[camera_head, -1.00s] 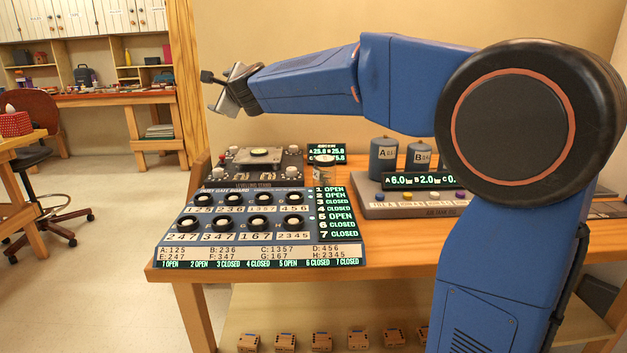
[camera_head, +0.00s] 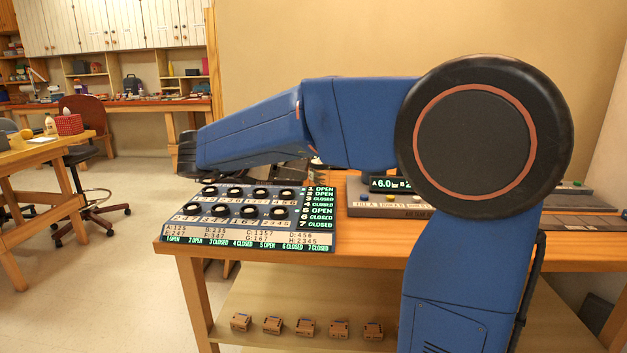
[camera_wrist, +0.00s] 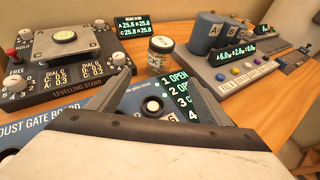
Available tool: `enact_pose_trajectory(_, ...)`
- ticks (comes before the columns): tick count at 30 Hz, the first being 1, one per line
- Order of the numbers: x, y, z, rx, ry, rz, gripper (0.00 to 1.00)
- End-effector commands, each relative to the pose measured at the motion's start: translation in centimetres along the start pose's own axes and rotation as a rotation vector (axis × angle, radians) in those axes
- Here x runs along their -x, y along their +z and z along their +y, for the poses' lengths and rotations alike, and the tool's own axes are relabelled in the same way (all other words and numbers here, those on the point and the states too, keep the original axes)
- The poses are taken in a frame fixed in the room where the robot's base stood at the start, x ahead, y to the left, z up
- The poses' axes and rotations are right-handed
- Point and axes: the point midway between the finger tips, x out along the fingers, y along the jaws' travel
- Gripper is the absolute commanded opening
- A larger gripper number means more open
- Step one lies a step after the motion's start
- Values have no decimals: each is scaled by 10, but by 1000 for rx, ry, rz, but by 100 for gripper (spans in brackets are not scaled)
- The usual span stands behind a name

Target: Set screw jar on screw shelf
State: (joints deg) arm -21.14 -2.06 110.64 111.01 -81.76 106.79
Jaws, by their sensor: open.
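A small glass jar (camera_wrist: 160,54) with a cream lid and a partly readable label stands upright on the bench in the wrist view. I cannot tell for sure that it is the screw jar. My gripper (camera_wrist: 162,76) is open and empty, its two fingers pointing towards the jar from either side of the picture, apart from it. In the head view the jar is hidden behind my arm, and only a dark part of my wrist shows at the left. No shelf marked for screws can be made out.
The dust gate board (camera_head: 250,235) with knobs lies at the bench's front left. The levelling stand (camera_wrist: 70,75) is left of the jar, a small readout (camera_wrist: 133,29) behind it. A console with blue cylinders (camera_wrist: 205,36) is to the right. Several small brown boxes (camera_head: 305,327) sit on the lower shelf (camera_head: 262,308).

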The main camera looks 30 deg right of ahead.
Motion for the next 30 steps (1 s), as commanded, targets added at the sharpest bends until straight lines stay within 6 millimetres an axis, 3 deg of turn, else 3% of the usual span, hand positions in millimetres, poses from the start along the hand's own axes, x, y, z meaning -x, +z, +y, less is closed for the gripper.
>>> enact_pose_trajectory(5, -19, -1, -3, -4, -13, 2, 72)
enact_pose_trajectory(21, -106, -1, -3, -3, -10, 2, 72)
enact_pose_trajectory(30, -124, 0, -2, -3, -7, 0, 72)
